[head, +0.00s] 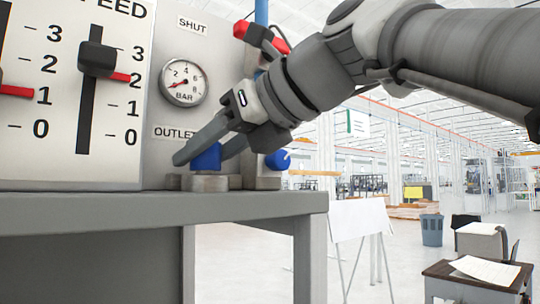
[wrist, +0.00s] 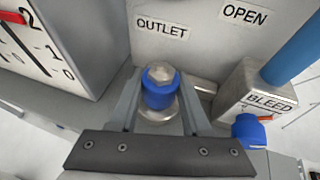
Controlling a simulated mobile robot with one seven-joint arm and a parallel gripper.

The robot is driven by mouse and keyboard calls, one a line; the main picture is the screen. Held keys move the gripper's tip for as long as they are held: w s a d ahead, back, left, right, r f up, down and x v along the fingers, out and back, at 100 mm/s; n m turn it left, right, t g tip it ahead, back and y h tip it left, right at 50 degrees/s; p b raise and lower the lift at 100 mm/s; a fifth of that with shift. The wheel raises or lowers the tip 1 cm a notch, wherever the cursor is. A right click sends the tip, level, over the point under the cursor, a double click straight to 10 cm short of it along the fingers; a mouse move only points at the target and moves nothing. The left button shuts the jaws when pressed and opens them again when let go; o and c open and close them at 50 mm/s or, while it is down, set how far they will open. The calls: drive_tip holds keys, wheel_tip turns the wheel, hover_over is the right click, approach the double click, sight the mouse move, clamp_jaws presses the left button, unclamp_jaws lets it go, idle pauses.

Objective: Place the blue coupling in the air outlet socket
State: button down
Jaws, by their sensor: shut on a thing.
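The blue coupling (head: 207,158) is between the fingers of my gripper (head: 203,153), which is shut on it. In the wrist view the coupling (wrist: 160,94) is a blue collar with a metal hex top, roughly upright between the two grey fingers. The grey metal outlet socket (head: 205,183) stands on the bench below the OUTLET label (head: 174,132). The coupling is directly over the socket, at or very near its top. A metal ring of the socket (wrist: 153,116) shows below the collar. I cannot tell how deep the coupling sits.
A pressure gauge (head: 183,82) and slider panel (head: 75,95) stand behind and left. To the right are a BLEED block (wrist: 255,95) with a blue knob (wrist: 250,130), a blue pipe (wrist: 292,55) and a red-handled valve (head: 262,38). The grey bench (head: 150,208) ends just right of the socket.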

drive_tip(key=shift+f, duration=0.2)
drive_tip(key=shift+c, duration=1.8)
unclamp_jaws()
drive_tip(key=shift+r, duration=0.25)
drive_tip(key=v, duration=1.2)
drive_tip(key=shift+p, duration=0.3)
